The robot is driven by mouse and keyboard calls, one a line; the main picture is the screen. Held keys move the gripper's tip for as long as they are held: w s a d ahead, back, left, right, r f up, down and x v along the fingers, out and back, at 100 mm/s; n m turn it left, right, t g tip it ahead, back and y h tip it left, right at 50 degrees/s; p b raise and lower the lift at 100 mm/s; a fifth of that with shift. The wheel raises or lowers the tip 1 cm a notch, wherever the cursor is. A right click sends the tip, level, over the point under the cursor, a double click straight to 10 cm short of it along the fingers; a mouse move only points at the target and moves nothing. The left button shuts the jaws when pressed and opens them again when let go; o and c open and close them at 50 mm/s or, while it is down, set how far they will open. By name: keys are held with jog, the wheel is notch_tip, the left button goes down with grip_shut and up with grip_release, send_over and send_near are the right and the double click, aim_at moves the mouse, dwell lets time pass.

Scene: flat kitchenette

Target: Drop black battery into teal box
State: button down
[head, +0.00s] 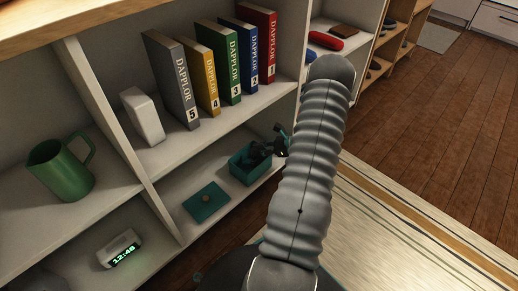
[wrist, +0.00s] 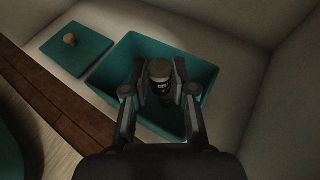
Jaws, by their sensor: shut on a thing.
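The teal box (wrist: 199,72) stands open on the lower shelf; it also shows in the head view (head: 239,170). Its teal lid (wrist: 68,58) with a round knob lies flat beside it, to the left, and shows in the head view (head: 206,203). My gripper (wrist: 160,82) is shut on the black battery (wrist: 160,76), a dark cylinder with a grey end and white lettering. In the wrist view the battery is held over the box opening, within its walls. I cannot tell how far it is above the box floor. In the head view my arm hides part of the gripper.
The shelf board (head: 264,120) lies over the box's compartment, with several numbered books and a white block on it. A green mug (head: 62,170) and a clock (head: 120,249) stand in the left compartments. A rug (head: 390,235) lies on the floor in front.

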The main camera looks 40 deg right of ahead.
jog(key=c, duration=0.9)
grip_release()
jog(key=shift+o, duration=0.2)
jog(key=v, duration=1.2)
jog(key=shift+f, duration=0.1)
